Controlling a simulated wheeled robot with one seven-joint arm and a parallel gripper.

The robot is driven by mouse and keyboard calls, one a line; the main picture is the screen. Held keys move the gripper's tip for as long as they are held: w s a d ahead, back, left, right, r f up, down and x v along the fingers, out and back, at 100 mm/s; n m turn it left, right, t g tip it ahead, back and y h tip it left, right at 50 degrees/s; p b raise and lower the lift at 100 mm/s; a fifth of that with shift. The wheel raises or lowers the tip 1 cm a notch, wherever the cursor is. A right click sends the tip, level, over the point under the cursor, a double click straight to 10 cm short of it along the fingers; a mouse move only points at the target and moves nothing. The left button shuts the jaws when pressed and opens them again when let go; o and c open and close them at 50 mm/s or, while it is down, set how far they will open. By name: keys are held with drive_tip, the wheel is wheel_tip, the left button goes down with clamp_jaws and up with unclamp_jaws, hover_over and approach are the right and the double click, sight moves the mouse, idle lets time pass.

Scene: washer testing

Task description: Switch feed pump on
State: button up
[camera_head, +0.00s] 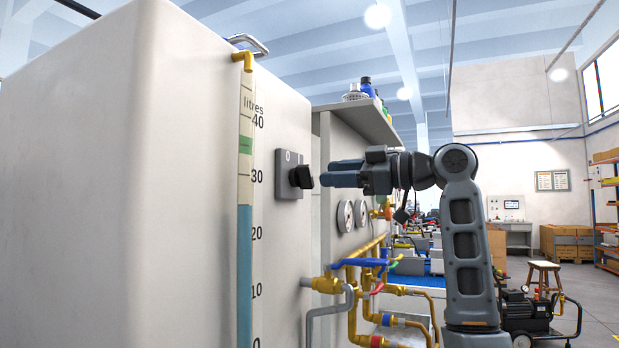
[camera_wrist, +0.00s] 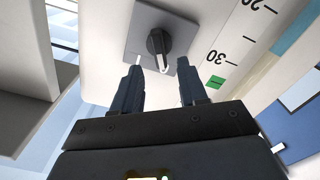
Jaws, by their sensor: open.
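The feed pump switch is a black rotary knob (camera_head: 301,177) on a square grey plate (camera_head: 284,160) on the side of the white tank. A "0" shows at the plate's upper part in the head view. In the wrist view the knob (camera_wrist: 158,42) sits on its plate (camera_wrist: 143,28), just beyond the fingertips. My gripper (camera_head: 325,172) points left at the knob, with a small gap between them. In the wrist view my gripper (camera_wrist: 158,70) is open, its fingers to either side of the knob's line and nothing between them.
A litre scale with a level tube (camera_head: 245,200) runs down the white tank (camera_head: 190,130) left of the switch. Pressure gauges (camera_head: 345,216), a shelf (camera_head: 365,120) and brass pipes with coloured valve handles (camera_head: 365,263) lie right of and below it, close under my arm.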

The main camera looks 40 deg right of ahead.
sight(311, 175)
drive_tip(key=shift+p+x, duration=0.45)
drive_tip(key=shift+x, duration=2.15)
drive_tip(key=shift+c, duration=0.4)
clamp_jaws()
